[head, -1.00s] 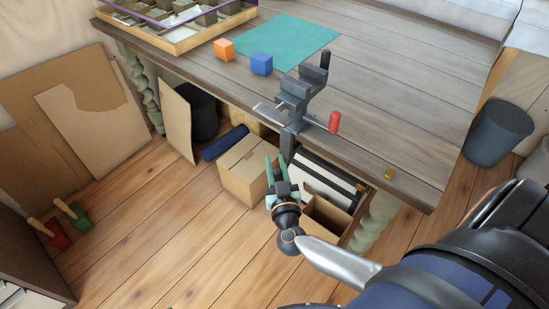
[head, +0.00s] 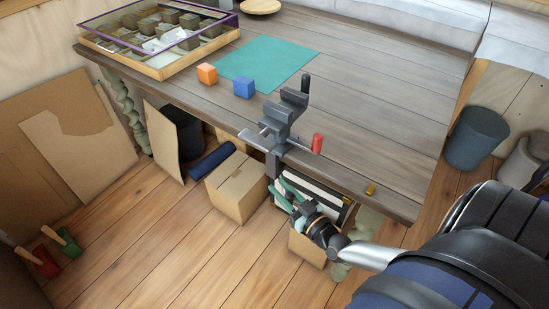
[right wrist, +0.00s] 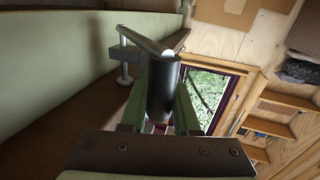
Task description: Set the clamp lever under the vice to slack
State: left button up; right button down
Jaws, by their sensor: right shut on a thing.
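My right gripper (head: 281,192), with green fingers, is just below the vice beside this post. In the right wrist view, its fingers are shut on a dark cylindrical grip (right wrist: 163,88), seemingly the clamp lever's end. A flat bar (right wrist: 150,41) runs from the grip towards a clamp block with a pale rod (right wrist: 124,70). The lever cannot be made out in the head view. My left gripper is not in view.
A cardboard box (head: 238,187) and an open box (head: 305,247) stand under the table. On the wooden table (head: 375,100) are an orange cube (head: 207,74), a blue cube (head: 244,87), a green mat (head: 267,64) and a tray (head: 160,72).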

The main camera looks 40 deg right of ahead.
jog(key=shift+s+d, duration=0.3)
jog(key=shift+d, duration=0.2)
dwell(0.4)
jog(key=c, duration=0.9)
grip_release()
jog(key=shift+s, duration=0.1)
jog(key=s+p, duration=0.1)
jog(key=s, duration=1.1)
jog(key=shift+s+d, duration=0.15)
jog(key=shift+d, duration=0.05)
